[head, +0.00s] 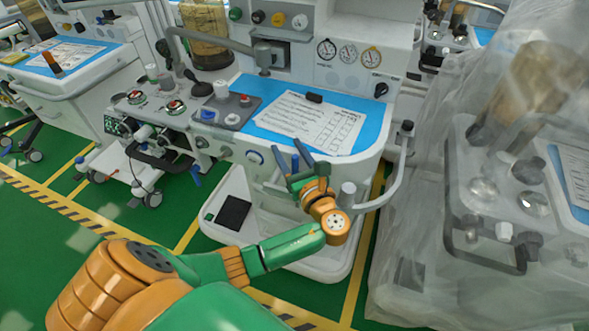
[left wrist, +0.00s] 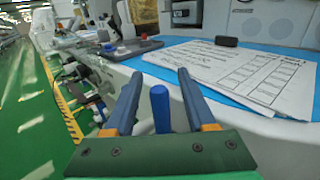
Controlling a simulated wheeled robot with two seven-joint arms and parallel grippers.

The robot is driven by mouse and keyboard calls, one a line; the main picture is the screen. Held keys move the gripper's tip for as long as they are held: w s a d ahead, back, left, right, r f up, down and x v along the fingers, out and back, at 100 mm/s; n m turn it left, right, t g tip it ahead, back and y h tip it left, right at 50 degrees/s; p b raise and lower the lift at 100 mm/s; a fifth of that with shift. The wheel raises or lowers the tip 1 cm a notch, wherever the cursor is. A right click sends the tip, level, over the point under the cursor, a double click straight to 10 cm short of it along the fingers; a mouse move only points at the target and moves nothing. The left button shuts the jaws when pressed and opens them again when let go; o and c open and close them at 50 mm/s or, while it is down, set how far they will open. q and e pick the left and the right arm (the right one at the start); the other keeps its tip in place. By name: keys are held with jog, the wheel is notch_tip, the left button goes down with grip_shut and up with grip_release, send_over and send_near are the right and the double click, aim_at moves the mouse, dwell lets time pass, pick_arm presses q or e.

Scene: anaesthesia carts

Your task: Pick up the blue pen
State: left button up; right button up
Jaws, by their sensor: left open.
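The blue pen (left wrist: 160,108) shows in the left wrist view as a short upright blue cylinder with a rounded top. It stands between the two fingers of my left gripper (left wrist: 160,98), with a gap on each side. Its lower end is hidden behind the gripper's base. In the head view my left gripper (head: 292,160) is open at the front edge of the middle cart, and a blue upright piece shows between its fingers. My right gripper is in neither view.
The middle cart's blue top (head: 365,115) bears a printed sheet (head: 312,122) with a small dark object (head: 314,97) at its top edge. A grey tray (head: 226,112) with knobs is to the left. A plastic-covered cart (head: 420,230) stands right. Green floor is open at left.

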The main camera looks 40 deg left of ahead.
pick_arm(q)
jog(key=shift+s+d, duration=0.1)
jog(key=shift+d, duration=0.1)
jog(key=c, duration=0.4)
grip_shut()
jog(key=shift+r, duration=0.15)
